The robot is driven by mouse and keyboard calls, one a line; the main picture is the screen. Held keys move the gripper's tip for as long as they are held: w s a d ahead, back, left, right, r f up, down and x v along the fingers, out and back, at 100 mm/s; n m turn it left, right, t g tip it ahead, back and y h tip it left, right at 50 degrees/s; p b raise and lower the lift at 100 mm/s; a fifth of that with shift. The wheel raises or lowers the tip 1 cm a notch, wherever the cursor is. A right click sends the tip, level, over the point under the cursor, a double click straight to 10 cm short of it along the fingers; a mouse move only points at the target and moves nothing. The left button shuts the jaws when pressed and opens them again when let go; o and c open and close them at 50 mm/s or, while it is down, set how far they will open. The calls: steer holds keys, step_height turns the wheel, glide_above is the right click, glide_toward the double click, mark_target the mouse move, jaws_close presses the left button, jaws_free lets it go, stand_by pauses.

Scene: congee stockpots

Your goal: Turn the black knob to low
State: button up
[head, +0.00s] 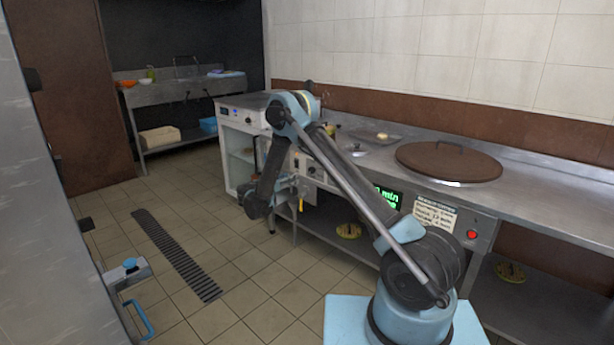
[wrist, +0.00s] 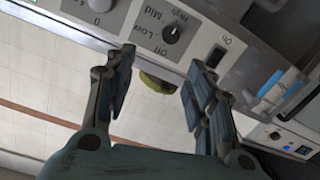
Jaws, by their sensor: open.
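The black knob (wrist: 172,34) sits on a light control panel in the wrist view, ringed by the labels Off, Low, Mid and High, which appear upside down. I cannot tell which label it points to. My gripper (wrist: 158,73) is open and empty; its two fingers are apart, and the knob lies beyond the fingertips, not touched. In the head view my gripper (head: 304,190) is close to the counter front, partly hidden by my arm. The knob (head: 312,170) is small there.
An On switch (wrist: 215,56) and another knob marked with numbers (wrist: 99,4) flank the black knob. A steel counter (head: 560,190) carries a round brown lid (head: 449,162). A red button (head: 472,234) is farther right. Tiled floor (head: 262,262) is open at left.

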mark_target(310, 171)
steer(key=shift+t, duration=0.4)
steer(key=x, duration=0.5)
steer(key=f+x, duration=0.1)
steer(key=x, duration=0.4)
steer(key=a+f+x, duration=0.1)
steer(key=x, duration=0.4)
steer(key=shift+w+f, duration=0.2)
steer(key=shift+w, duration=0.35)
steer(key=shift+c, duration=0.4)
steer(key=c, duration=1)
